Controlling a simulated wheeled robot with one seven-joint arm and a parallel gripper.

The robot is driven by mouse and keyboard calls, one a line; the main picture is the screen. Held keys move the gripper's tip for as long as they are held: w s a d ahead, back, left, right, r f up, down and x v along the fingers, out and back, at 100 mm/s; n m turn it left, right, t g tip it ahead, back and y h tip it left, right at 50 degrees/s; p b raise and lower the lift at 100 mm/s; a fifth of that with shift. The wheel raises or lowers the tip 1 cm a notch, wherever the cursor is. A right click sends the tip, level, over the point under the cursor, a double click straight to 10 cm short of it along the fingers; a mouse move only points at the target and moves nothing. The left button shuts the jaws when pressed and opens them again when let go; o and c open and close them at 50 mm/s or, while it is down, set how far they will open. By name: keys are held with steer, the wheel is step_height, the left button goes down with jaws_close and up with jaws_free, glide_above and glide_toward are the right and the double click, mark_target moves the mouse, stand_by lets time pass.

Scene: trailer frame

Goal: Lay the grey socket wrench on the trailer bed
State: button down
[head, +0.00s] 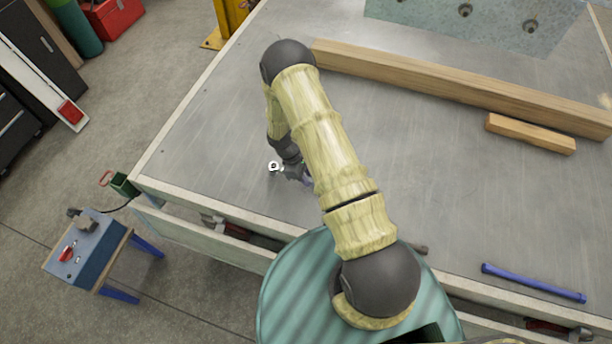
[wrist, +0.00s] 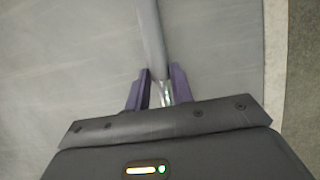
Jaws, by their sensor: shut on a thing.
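The grey socket wrench shows in the wrist view (wrist: 151,32) as a smooth grey bar between two purple fingers. My gripper (wrist: 161,78) is shut on it. In the head view a shiny ring-like end of the wrench (head: 274,166) shows beside my gripper (head: 304,178), which is mostly hidden by my arm. The trailer bed (head: 215,120) is a flat grey metal surface under both. I cannot tell whether the wrench touches the bed or is a little above it.
A long wooden beam (head: 450,87) and a short wooden block (head: 530,134) lie on the bed at the right. A blue bar (head: 533,283) lies near the front edge. A blue stand (head: 86,250) is on the floor at left. The bed left of my arm is clear.

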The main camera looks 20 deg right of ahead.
steer(key=shift+f+b, duration=0.55)
steer(key=shift+f, duration=0.15)
steer(key=shift+c, duration=2)
jaws_free()
steer(key=o, duration=0.4)
steer(key=b+v, duration=0.2)
steer(key=v, duration=1.5)
steer(key=shift+r+b, duration=0.25)
steer(key=shift+b, duration=0.15)
steer(key=shift+a, duration=0.1)
